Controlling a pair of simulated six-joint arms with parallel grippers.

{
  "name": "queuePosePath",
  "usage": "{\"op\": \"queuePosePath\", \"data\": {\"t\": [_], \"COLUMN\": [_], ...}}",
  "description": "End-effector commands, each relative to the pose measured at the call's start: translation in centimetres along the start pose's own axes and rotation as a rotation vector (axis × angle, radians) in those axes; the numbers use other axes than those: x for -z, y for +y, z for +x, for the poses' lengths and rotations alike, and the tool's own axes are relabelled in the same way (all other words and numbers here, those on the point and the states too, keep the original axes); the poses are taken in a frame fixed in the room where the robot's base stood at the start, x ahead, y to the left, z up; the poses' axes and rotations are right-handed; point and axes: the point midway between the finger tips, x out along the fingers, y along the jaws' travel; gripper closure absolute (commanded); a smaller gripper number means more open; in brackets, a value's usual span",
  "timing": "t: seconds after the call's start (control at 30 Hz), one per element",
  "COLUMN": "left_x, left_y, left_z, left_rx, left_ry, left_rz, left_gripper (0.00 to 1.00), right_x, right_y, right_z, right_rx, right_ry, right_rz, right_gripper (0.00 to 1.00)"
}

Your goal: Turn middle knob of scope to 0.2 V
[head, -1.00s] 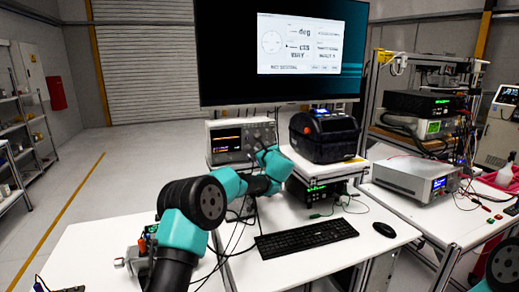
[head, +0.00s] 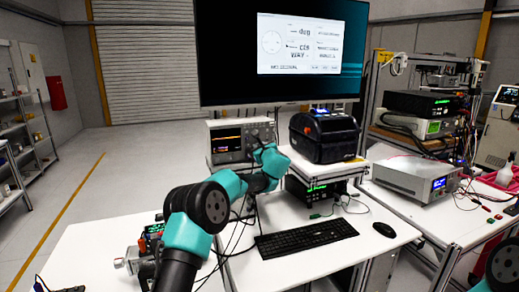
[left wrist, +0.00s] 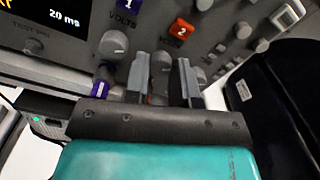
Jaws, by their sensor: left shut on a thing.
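The scope (head: 226,141) is a grey box with a lit screen, standing behind my left arm in the head view. In the left wrist view its panel (left wrist: 215,45) is close and tilted, with "20 ms" on the screen. The middle knob (left wrist: 160,64) is a grey round knob below and left of the orange "2" label (left wrist: 181,29). My left gripper (left wrist: 163,80) is shut on this knob, one finger on each side. The knob's scale marks cannot be read. My right gripper is not in view; only part of that arm shows at lower right.
Another knob (left wrist: 113,44) is left of the fingers, by the purple "1" label (left wrist: 128,6); a grey knob (left wrist: 243,30) is to the right. A black device (head: 324,136) stands right of the scope. A keyboard (head: 306,236) lies on the white table.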

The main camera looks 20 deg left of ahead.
Motion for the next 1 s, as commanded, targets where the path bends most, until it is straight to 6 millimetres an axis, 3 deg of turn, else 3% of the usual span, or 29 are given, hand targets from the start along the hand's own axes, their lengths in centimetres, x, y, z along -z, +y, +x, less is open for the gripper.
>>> {"op": "queuePosePath", "data": {"t": [0.63, 0.67, 0.7, 0.77, 1.0], "left_x": [-0.02, -0.03, -0.03, -0.02, -0.01], "left_y": [-0.01, -0.01, -0.01, -0.01, -0.01], "left_z": [0.03, 0.03, 0.03, 0.03, -0.01], "left_rx": [0.000, 0.000, 0.000, 0.000, 0.000], "left_ry": [0.000, 0.000, 0.000, 0.000, 0.000], "left_rz": [-0.125, -0.125, -0.125, -0.125, -0.124], "left_gripper": [1.00, 0.74, 0.70, 0.65, 0.65], "right_x": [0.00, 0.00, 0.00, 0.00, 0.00], "right_y": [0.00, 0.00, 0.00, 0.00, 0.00], "right_z": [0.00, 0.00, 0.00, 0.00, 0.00], "right_rx": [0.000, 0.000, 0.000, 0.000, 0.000], "right_ry": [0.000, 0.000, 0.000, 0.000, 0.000], "right_rz": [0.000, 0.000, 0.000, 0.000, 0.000], "right_gripper": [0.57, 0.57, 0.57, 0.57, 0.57]}}
